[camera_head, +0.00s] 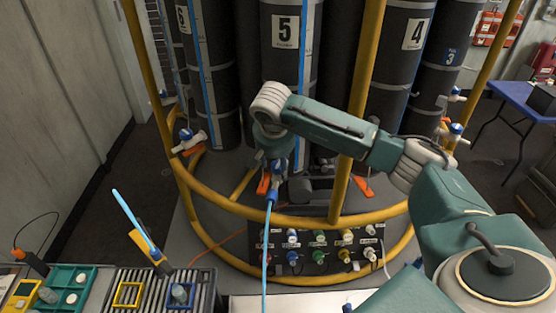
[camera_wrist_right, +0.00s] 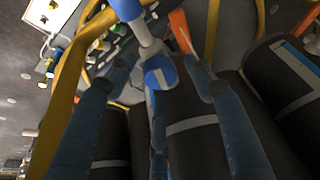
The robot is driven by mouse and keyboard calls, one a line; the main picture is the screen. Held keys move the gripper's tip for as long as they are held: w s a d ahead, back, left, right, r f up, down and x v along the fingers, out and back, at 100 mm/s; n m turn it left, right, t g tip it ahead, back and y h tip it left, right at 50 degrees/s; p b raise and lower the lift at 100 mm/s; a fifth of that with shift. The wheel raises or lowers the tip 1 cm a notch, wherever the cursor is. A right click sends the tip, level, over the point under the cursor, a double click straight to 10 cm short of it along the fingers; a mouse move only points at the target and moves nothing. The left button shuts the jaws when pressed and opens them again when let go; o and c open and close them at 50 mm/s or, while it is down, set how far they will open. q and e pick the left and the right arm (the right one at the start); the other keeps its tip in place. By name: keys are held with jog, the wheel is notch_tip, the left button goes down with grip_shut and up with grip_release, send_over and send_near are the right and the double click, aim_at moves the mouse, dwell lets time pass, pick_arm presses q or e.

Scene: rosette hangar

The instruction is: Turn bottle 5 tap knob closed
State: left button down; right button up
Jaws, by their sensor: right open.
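Bottle 5 (camera_head: 285,75) is a dark upright cylinder with a white "5" label, standing behind the yellow frame. My right arm reaches in from the right. My right gripper (camera_head: 274,162) points down in front of the bottle's lower part and hides much of its tap. In the right wrist view, a blue and white tap knob (camera_wrist_right: 160,74) sits between the two open fingers of the right gripper (camera_wrist_right: 160,88). Contact cannot be told. An orange lever (camera_wrist_right: 182,32) lies just beyond the knob. A light blue hose (camera_head: 267,245) hangs below the tap. My left gripper is out of view.
A yellow tubular frame (camera_head: 362,85) surrounds the bottles; one post stands behind my right forearm. Bottle 4 (camera_head: 405,60) is to the right. A panel with several coloured knobs (camera_head: 320,247) is low in front. A grooved tray (camera_head: 150,285) and a teal holder (camera_head: 62,283) are at front left.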

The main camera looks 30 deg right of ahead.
jog(key=shift+f, duration=0.2)
jog(key=shift+c, duration=0.3)
jog(key=c, duration=1)
jog(key=shift+c, duration=0.2)
